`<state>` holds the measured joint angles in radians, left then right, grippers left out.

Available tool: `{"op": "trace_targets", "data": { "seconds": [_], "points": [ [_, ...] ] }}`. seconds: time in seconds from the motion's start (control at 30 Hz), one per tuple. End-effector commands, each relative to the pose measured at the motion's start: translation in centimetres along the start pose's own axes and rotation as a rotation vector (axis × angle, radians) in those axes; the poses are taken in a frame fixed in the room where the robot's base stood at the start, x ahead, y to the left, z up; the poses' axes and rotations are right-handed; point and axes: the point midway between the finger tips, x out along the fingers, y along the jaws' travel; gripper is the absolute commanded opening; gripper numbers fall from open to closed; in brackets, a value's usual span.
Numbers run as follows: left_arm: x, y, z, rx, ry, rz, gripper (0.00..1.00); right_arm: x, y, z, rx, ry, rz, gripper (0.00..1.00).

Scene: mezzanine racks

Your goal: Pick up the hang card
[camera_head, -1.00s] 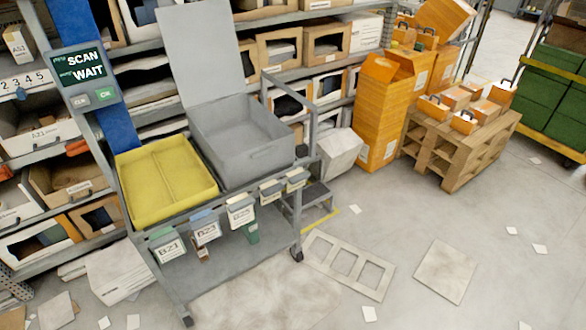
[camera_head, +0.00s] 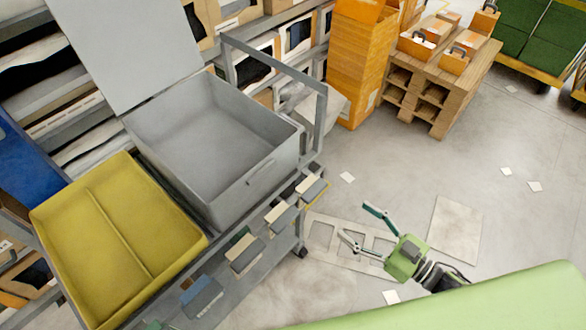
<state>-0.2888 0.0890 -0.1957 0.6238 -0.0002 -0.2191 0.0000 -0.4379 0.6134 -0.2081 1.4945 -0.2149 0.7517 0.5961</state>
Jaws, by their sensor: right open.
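Several hang cards in holders line the front rail of the grey cart (camera_head: 262,262). One is a blue-grey card (camera_head: 203,300) near the bottom, one a pale card (camera_head: 245,254) in the middle, and others, such as this card (camera_head: 281,217), sit further up right. I cannot tell which one the task means, and their print is unreadable from here. My right gripper (camera_head: 353,220) is open and empty, fingers spread toward the cart, to the right of the cards and apart from them. My left gripper is out of view.
A yellow tray (camera_head: 120,235) and an open grey bin (camera_head: 215,140) sit on the cart. Orange boxes (camera_head: 362,65) and a wooden pallet stack (camera_head: 440,90) stand behind. A frame panel (camera_head: 322,240) and loose papers lie on the floor. Open floor lies to the right.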

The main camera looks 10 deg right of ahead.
Motion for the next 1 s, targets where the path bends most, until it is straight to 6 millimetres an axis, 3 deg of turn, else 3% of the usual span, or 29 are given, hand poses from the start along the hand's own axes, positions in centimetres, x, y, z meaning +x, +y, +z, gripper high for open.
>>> {"op": "trace_targets", "data": {
  "seconds": [0.17,0.4,0.53,0.77,1.0],
  "points": [
    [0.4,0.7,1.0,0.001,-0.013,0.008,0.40,1.1,-0.5,-0.7,0.000,0.021,-0.024,0.67],
    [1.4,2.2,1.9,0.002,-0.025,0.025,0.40,5.8,-0.5,-0.8,-0.001,0.023,-0.022,0.67],
    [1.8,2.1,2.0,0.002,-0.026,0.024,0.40,7.8,-0.5,-0.8,-0.001,0.021,-0.021,0.67],
    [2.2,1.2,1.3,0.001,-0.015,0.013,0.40,9.4,-0.6,-0.8,0.000,0.020,-0.021,0.67],
    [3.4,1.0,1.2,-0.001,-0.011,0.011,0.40,12.9,-0.6,-0.8,0.000,0.020,-0.020,0.67]
  ]
}}
